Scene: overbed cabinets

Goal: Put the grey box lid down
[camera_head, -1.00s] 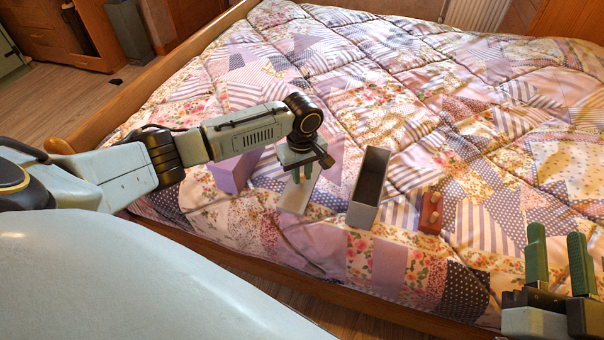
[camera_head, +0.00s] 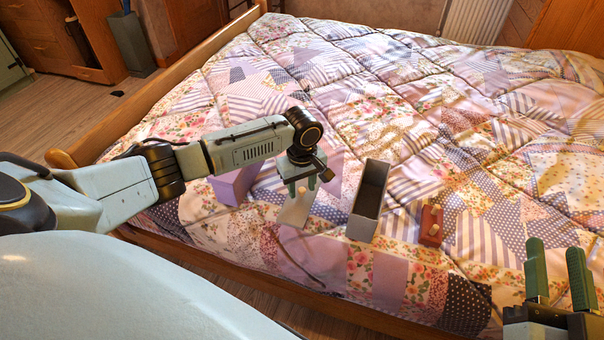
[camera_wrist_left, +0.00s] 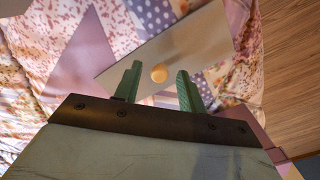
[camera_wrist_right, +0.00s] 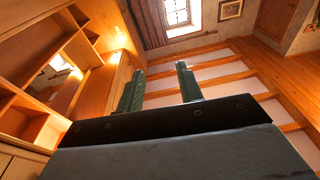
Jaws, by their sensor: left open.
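The grey box lid (camera_head: 293,212) is a flat rectangular panel with a round wooden knob (camera_wrist_left: 159,73). It appears to lie on the bed, left of the open grey box (camera_head: 363,228). My left gripper (camera_head: 303,187) is directly over the lid, pointing down. Its fingers are apart, with the knob showing between the fingertips in the left wrist view. I cannot tell how close the fingers are to the knob. My right gripper (camera_head: 558,262) is open and empty at the lower right, far from the lid. The grey box is upright and its dark inside shows.
A purple box (camera_head: 234,184) stands behind my left gripper, to the left. A small red-brown box (camera_head: 431,226) with light knobs lies right of the grey box. The patchwork quilt (camera_head: 420,120) is clear beyond them. A wooden bed rail (camera_head: 170,110) runs along the left.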

